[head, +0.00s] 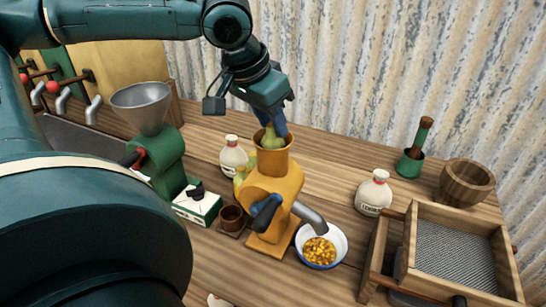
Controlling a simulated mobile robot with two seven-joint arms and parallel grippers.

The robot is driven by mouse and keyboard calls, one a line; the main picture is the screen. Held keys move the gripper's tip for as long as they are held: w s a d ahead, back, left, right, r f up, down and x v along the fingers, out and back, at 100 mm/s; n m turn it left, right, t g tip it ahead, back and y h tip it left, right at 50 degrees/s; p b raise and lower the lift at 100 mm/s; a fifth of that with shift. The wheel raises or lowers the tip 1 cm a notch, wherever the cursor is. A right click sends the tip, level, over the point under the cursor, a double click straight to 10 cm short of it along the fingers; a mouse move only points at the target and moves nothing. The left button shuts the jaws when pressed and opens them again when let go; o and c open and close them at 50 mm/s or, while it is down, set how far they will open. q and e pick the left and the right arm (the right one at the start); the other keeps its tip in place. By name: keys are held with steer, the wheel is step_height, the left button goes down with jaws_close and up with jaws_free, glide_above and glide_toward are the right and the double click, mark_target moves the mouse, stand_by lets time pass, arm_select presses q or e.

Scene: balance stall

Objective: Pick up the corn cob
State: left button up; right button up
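My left gripper (276,128) points down at the mouth of the orange hand-cranked machine (272,191). A green, rounded thing (271,141), perhaps the corn cob in its husk, shows at its fingertips, in or just above the machine's cup-shaped top. The fingers overlap it, and I cannot tell whether they are shut on it. More yellow-green shapes (241,175), perhaps cobs, are partly hidden behind the machine. My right gripper is not in view.
A white bowl (338,236) of yellow kernels stands under the spout. A green mill (163,160) with a grey funnel is at left, near a small box (197,206).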

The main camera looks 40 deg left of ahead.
arm_select(q)
steer(key=shift+x, duration=0.8)
steer(key=shift+c, duration=0.2)
jaws_close()
